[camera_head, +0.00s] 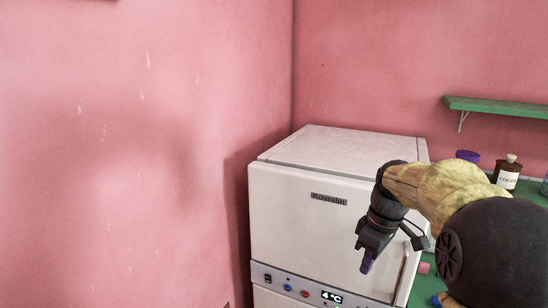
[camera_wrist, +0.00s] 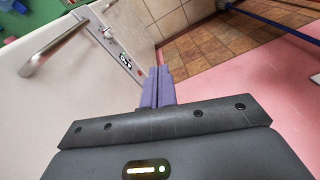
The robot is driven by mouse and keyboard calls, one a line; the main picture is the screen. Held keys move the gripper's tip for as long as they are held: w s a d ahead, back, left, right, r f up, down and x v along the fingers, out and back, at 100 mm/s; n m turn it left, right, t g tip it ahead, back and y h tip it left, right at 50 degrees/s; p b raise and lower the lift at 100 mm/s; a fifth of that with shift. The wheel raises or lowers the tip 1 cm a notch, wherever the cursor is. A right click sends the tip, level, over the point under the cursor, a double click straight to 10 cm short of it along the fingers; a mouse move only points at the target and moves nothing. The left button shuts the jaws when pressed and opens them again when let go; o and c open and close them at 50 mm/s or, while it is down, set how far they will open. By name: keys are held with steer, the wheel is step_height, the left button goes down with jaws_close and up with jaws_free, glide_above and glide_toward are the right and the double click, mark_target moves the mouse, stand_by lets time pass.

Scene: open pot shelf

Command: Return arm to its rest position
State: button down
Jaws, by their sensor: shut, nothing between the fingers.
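My gripper (camera_head: 367,262) hangs at the end of my bent arm, in front of the right part of the white fridge (camera_head: 300,205). Its purple fingers point down and are pressed together with nothing between them. In the wrist view the closed fingers of my gripper (camera_wrist: 158,88) show at the middle. The fridge door (camera_wrist: 85,85) fills the left of that view, with its metal handle (camera_wrist: 55,45) at the upper left. The fingers look apart from the door and the handle.
A green counter (camera_head: 425,288) stands right of the fridge, with a cocoa jar (camera_head: 507,178) and a purple-lidded container (camera_head: 467,156) behind my arm. A green shelf (camera_head: 495,106) is on the pink wall.

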steer(key=s+a+f+m+t+b, duration=0.1)
steer(key=s+a+f+m, duration=0.1)
steer(key=s+f+m, duration=0.2)
steer(key=s+a+f+m+t+h+b, duration=0.1)
steer(key=s+f+m, duration=0.4)
steer(key=s+f, duration=0.5)
step_height(320, 180, down, 4)
steer(key=shift+s+a+m+h+b, duration=0.25)
steer(key=shift+a+b, duration=0.35)
steer(key=shift+a, duration=0.6)
stand_by(0.4)
